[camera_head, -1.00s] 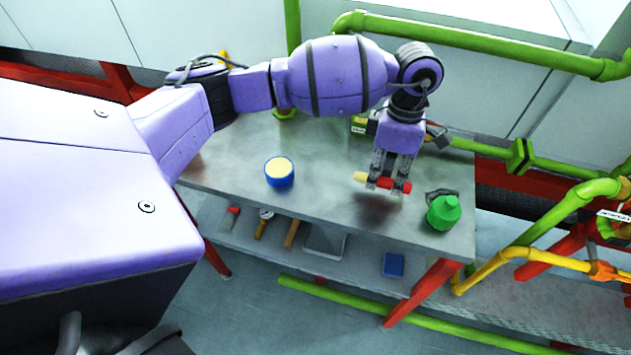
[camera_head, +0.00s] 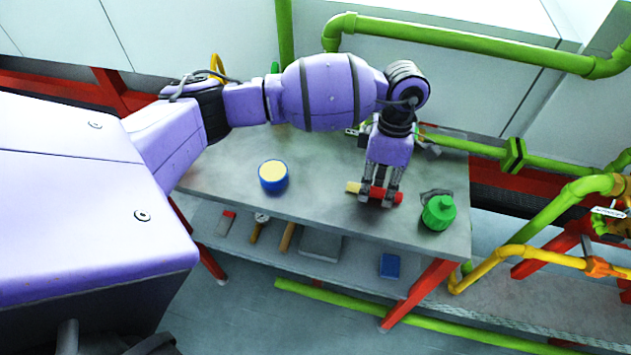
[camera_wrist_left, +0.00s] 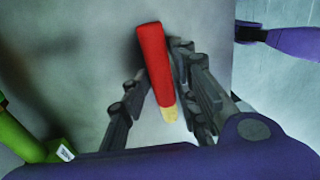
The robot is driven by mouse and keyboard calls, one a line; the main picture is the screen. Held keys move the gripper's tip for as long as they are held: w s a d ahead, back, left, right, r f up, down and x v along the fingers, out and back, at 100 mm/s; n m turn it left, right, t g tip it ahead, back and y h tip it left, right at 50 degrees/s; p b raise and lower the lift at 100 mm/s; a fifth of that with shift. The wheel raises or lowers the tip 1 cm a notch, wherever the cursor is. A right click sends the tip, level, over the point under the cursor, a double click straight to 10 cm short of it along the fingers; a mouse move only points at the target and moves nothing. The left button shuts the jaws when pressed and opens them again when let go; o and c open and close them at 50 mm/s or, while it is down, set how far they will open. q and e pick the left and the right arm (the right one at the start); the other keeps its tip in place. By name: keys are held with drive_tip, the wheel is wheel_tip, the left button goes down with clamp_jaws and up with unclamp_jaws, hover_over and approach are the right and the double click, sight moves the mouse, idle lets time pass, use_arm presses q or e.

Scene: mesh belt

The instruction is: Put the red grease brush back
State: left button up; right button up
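The red grease brush (camera_head: 378,193) has a red handle and a pale yellow end that points left in the head view. My left gripper (camera_head: 377,203) reaches down over the table's right part and is shut on the brush. In the left wrist view the brush (camera_wrist_left: 153,60) lies lengthwise between the fingers of the left gripper (camera_wrist_left: 162,75). The brush is low over the steel table top (camera_head: 310,205); I cannot tell whether it touches it. My right gripper is not in view.
A blue tin with a yellow top (camera_head: 273,176) stands left of the brush. Tools and a blue box (camera_head: 390,266) lie on the lower shelf. Green pipes (camera_head: 470,36) run behind. The table between tin and brush is clear.

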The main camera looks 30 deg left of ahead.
use_arm(q)
wheel_tip(320, 180, up, 12)
drive_tip(key=w, duration=0.1)
drive_tip(key=shift+w+a+r, duration=0.2)
drive_tip(key=shift+w, duration=0.2)
